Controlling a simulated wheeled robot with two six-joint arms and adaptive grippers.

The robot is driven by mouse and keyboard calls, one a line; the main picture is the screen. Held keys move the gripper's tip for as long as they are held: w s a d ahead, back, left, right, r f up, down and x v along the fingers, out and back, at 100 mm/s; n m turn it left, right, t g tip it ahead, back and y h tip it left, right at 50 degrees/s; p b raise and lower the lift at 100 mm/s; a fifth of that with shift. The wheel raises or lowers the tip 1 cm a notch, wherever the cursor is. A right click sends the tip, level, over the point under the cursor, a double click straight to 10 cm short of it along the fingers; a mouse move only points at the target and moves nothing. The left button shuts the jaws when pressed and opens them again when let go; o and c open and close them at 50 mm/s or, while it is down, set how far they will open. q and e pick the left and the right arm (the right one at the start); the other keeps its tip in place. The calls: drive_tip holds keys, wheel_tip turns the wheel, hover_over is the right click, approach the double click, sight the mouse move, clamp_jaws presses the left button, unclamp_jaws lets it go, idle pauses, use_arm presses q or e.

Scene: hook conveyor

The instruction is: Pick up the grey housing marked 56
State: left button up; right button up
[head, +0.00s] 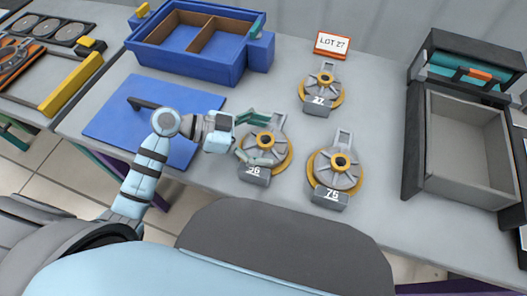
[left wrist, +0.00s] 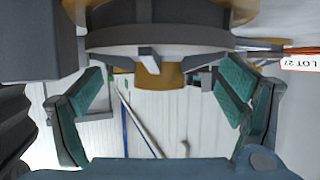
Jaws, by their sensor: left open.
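The grey housing marked 56 (head: 271,144) stands on the table in the head view, with a gold-coloured rim, a dark centre hole, a top loop and a number plate. My left gripper (head: 255,139) reaches in from the left with its green fingers spread, one at the housing's upper side and one at its lower side. In the left wrist view the open fingers (left wrist: 160,108) show at left and right, and the grey housing body (left wrist: 160,38) fills the top middle. I cannot tell whether the fingers touch it. My right gripper is not in view.
Bare table lies right of the housings.

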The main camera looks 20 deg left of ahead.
use_arm(q)
drive_tip(key=shift+a, duration=0.1)
drive_tip(key=c, duration=1.8)
drive_tip(key=shift+r, duration=0.1)
